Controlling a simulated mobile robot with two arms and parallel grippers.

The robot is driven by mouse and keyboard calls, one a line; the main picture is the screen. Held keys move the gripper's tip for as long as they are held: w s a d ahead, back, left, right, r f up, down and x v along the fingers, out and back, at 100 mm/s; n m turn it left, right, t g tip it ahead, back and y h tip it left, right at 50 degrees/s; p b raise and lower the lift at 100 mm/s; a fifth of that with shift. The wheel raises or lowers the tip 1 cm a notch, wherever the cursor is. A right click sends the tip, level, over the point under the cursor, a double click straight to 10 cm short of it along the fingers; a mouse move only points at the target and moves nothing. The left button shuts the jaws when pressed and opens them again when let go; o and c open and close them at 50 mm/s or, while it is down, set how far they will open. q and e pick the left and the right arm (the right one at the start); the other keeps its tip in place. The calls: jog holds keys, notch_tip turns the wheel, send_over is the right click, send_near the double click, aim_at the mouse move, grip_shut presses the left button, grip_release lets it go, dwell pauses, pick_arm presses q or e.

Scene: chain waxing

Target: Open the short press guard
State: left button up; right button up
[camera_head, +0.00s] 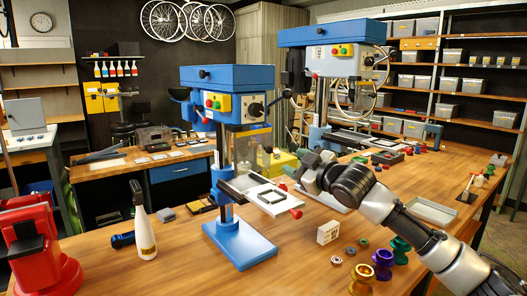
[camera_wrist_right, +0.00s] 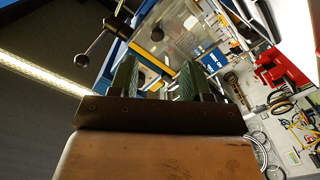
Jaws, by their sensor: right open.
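The short press (camera_head: 226,78) is the blue and grey drill press in the middle of the wooden bench, with red and green buttons on its front. Its guard (camera_head: 254,143) looks like a clear panel with yellow edging, hanging below the head around the spindle area. My right gripper (camera_head: 309,165) is open and empty, just right of the guard in the head view. In the right wrist view, the open fingers (camera_wrist_right: 157,80) point toward a yellow-edged clear guard (camera_wrist_right: 165,62). Whether they touch it I cannot tell. My left gripper is not in view.
A taller blue press (camera_head: 331,60) stands behind to the right. A red vise (camera_head: 38,250) and a white spray bottle (camera_head: 144,228) stand at left. A white box (camera_head: 328,232) and several coloured spools (camera_head: 382,264) sit near the front. A grey tray (camera_head: 433,212) lies at right.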

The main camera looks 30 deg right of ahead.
aim_at(271, 151)
jog(key=w+p, duration=0.1)
jog(key=w, duration=0.1)
jog(key=w+p, duration=0.1)
jog(key=w, duration=0.2)
jog(key=w+p, duration=0.2)
jog(key=shift+w+a+r, duration=0.25)
jog(key=shift+a+r, duration=0.1)
jog(key=shift+w, duration=0.55)
jog(key=shift+w+f, duration=0.1)
jog(key=shift+w, duration=0.05)
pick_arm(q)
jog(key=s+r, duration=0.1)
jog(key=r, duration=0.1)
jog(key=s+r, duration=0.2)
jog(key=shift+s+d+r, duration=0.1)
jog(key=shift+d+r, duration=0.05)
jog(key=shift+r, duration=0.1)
pick_arm(e)
grip_shut()
